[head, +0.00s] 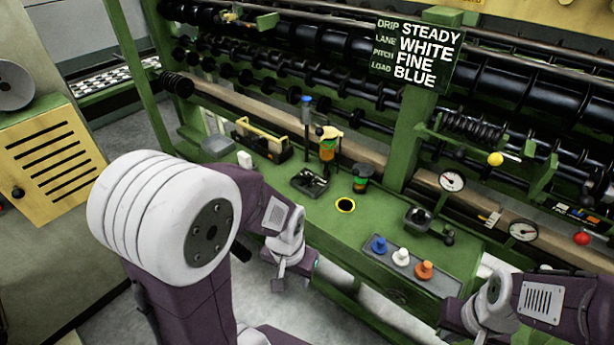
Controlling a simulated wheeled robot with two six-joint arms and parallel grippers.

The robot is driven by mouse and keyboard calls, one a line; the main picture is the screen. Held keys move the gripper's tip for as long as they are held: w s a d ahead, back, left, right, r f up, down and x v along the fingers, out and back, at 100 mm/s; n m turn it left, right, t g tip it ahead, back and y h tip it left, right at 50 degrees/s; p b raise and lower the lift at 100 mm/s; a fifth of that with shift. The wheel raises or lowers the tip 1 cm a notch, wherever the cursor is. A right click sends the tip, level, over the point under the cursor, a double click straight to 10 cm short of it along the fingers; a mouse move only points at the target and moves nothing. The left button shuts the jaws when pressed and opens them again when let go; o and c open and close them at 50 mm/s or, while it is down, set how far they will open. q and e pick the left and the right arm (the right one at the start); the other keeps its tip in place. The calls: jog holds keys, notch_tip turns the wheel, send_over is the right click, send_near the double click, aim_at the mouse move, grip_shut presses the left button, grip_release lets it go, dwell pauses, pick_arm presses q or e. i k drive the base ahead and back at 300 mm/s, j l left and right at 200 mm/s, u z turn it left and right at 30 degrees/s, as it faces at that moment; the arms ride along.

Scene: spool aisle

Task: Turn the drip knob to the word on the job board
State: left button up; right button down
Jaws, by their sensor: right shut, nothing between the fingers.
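The job board (414,55) hangs at the upper right and reads DRIP STEADY, LANE WHITE, PITCH FINE, LOAD BLUE. An oiler with an amber glass (327,152) and a brass-coloured top stands at the back of the green bench. It may carry the drip knob; a small dark knob shows at its top, but any words or pointer are too small to read. My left gripper (279,284) hangs low in front of the bench, apart from the oiler; its jaw state is unclear. My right gripper (452,325) is at the lower right, partly hidden, shut and empty, below the spool tray.
The green bench (320,225) holds a tray (440,296) with blue, white and orange spools, a dark handled cup (418,218), a green-and-black jar (361,178), a small tray (310,182) and a toolbox (262,140). Dark rollers run behind.

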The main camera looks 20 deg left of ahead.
aim_at(306, 177)
jog(key=i+j, duration=0.15)
jog(key=j, duration=0.2)
jog(key=i+j, duration=0.15)
jog(key=j, duration=0.2)
jog(key=i+j, duration=0.15)
jog(key=j, duration=0.25)
jog(key=i+j, duration=0.15)
jog(key=j, duration=0.2)
jog(key=i+j, duration=0.15)
jog(key=j, duration=0.2)
jog(key=i+j, duration=0.15)
jog(key=j, duration=0.2)
jog(key=i+j, duration=0.15)
jog(key=j, duration=0.2)
jog(key=i+j+z, duration=0.1)
jog(key=j, duration=0.25)
jog(key=i, duration=0.05)
